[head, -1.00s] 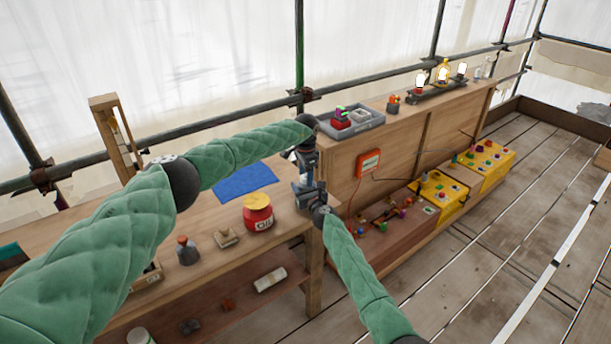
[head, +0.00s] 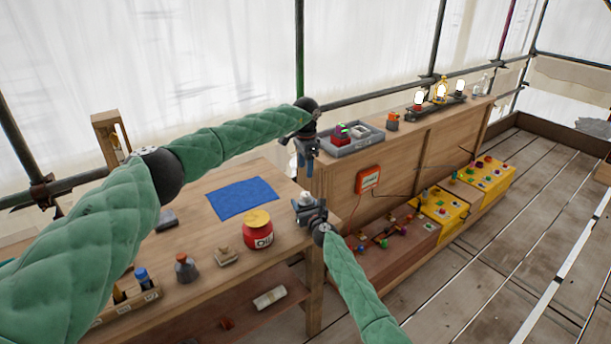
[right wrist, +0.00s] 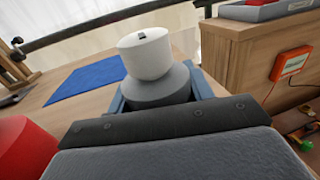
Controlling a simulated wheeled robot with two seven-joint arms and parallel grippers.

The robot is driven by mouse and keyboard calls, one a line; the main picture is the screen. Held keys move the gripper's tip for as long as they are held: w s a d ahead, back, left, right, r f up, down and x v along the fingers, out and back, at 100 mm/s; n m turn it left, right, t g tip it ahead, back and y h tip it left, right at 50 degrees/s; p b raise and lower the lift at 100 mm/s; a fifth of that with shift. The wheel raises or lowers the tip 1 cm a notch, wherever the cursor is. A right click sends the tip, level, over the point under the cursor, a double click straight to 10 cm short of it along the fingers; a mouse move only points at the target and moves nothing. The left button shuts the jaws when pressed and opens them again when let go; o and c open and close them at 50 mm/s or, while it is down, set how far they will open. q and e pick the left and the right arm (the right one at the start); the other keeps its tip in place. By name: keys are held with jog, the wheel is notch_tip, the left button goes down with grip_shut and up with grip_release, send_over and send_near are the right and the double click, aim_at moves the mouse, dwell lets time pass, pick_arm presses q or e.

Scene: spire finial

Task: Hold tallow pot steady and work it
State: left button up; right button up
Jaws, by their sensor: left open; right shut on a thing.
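The tallow pot (right wrist: 168,85), as I take it, is a grey round body with a white cylindrical top (right wrist: 145,54) that has a small dark mark. It is small in the head view (head: 305,197). My right gripper (head: 302,207) is shut on the grey body near the bench's right end; its fingers lie on both sides in the right wrist view. My left gripper (head: 306,167) is open, points down and hangs above the pot, apart from it. I cannot make out anything between its fingers.
A red oil tin (head: 258,235) with a yellow lid stands left of the right gripper. A blue cloth (head: 242,197) lies flat behind it. A grey tray (head: 352,145) sits on the higher cabinet.

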pick_arm(q)
jog(key=shift+r, duration=0.35)
pick_arm(e)
jog(key=o, duration=1.1)
jog(key=shift+o, duration=0.2)
jog(key=shift+s, duration=0.15)
